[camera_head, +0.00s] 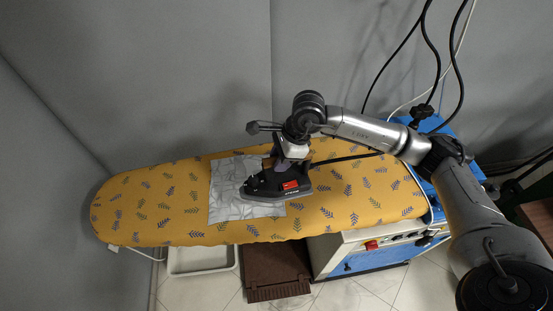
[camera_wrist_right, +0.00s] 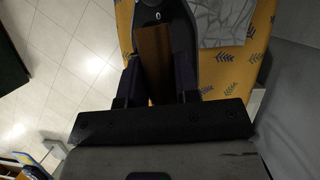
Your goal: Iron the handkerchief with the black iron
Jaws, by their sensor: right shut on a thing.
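The black iron (camera_head: 262,187) rests on the grey-white patterned handkerchief (camera_head: 226,190), covering its right part. The handkerchief lies spread on the yellow leaf-print ironing board (camera_head: 150,210). My right gripper (camera_head: 279,163) is above the iron and shut on its handle. In the right wrist view the brown handle (camera_wrist_right: 153,55) sits between the two dark fingers (camera_wrist_right: 158,80), with the iron's black body (camera_wrist_right: 178,12) beyond. The handkerchief also shows there at the top right (camera_wrist_right: 225,20). My left gripper is out of view.
A blue and white machine with a red switch (camera_head: 371,245) stands under the board's right end. A pale tray (camera_head: 203,262) and a brown step (camera_head: 277,275) are below the front edge. Black cables (camera_head: 437,45) hang at the upper right. The board's left end is clear.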

